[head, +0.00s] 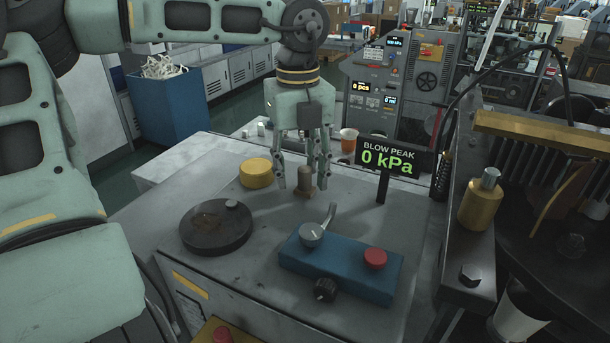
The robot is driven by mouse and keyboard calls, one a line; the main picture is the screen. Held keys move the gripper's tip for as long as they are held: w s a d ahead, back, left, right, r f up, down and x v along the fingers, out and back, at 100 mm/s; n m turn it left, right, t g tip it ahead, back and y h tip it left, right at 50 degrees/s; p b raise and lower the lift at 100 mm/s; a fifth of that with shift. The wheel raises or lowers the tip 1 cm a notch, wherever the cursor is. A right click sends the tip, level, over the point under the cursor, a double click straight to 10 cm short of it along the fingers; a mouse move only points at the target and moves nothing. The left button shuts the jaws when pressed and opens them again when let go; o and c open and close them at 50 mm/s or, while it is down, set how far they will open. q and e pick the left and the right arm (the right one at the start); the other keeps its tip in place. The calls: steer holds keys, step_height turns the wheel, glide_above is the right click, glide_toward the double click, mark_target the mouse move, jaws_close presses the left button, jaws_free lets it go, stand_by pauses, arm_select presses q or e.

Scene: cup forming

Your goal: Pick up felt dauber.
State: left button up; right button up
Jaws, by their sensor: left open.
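A small brown upright piece, which looks like the felt dauber (305,179), stands on the grey machine top (150,222). It has a rounded top and a wider foot. My left gripper (302,176) points straight down over it. Its fingers are open and spread on either side of the dauber, with their tips low beside it. I cannot tell whether any finger touches it. My right gripper is not in view.
A yellow round tin (256,173) and a dark round plate (216,230) lie to the left. In front is a blue control box (340,264) with a lever and red button. A "BLOW PEAK 0 kPa" sign (388,159) stands close on the right. Machinery with a brass cylinder (481,204) bounds the right.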

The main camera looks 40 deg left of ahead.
arm_select(q)
steer(key=shift+w+f, duration=0.25)
steer(key=shift+f, duration=1)
steer(key=shift+s, duration=0.15)
steer(key=shift+c, duration=0.8)
jaws_close()
